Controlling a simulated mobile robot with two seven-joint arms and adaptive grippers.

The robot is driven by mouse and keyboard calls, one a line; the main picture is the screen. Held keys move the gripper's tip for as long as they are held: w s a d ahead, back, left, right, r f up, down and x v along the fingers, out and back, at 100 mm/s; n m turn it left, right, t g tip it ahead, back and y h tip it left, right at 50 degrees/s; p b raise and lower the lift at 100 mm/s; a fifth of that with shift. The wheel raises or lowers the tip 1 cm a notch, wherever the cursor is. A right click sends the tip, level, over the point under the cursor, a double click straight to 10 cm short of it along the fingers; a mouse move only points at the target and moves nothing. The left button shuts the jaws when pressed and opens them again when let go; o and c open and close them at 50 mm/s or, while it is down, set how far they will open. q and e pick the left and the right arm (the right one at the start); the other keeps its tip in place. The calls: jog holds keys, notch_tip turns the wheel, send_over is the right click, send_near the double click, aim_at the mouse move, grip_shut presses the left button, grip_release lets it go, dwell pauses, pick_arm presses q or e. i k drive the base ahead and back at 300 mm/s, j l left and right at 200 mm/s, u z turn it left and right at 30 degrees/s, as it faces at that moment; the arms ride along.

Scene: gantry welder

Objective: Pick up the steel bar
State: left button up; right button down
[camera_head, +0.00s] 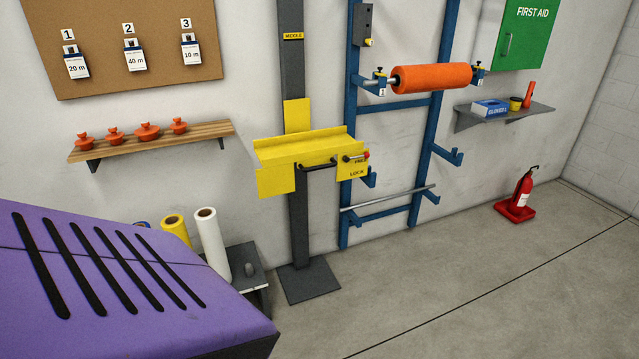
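A thin grey steel bar (390,198) lies across the lower part of the blue wall rack (352,140), low near the floor. It runs from the left upright toward the right one, its right end slightly higher in the picture. I cannot tell exactly what it rests on. Another metal bar (393,83) shows at the left end of the orange roll (433,77), held on the rack's upper arms. Neither of my grippers is in view.
A yellow bracket (305,150) with a black handle sits on a grey post left of the rack. A purple slotted housing (130,280) fills the lower left. A fire extinguisher (520,192) stands at right. The floor before the rack is clear.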

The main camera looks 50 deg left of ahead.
aim_at(365, 204)
jog(key=i+j+u, duration=0.1)
jog(key=u, duration=0.35)
jog(key=i+u, duration=0.2)
jog(key=u, duration=0.25)
jog(key=i+u, duration=0.15)
jog(key=u, duration=0.3)
jog(key=i+l, duration=0.25)
jog(key=i, duration=0.25)
jog(key=i+l, duration=0.2)
jog(key=i, duration=0.3)
jog(key=i+l, duration=0.25)
jog(key=i, duration=0.25)
jog(key=i+l, duration=0.2)
jog(key=i, duration=0.3)
jog(key=i+l, duration=0.25)
jog(key=i, duration=0.25)
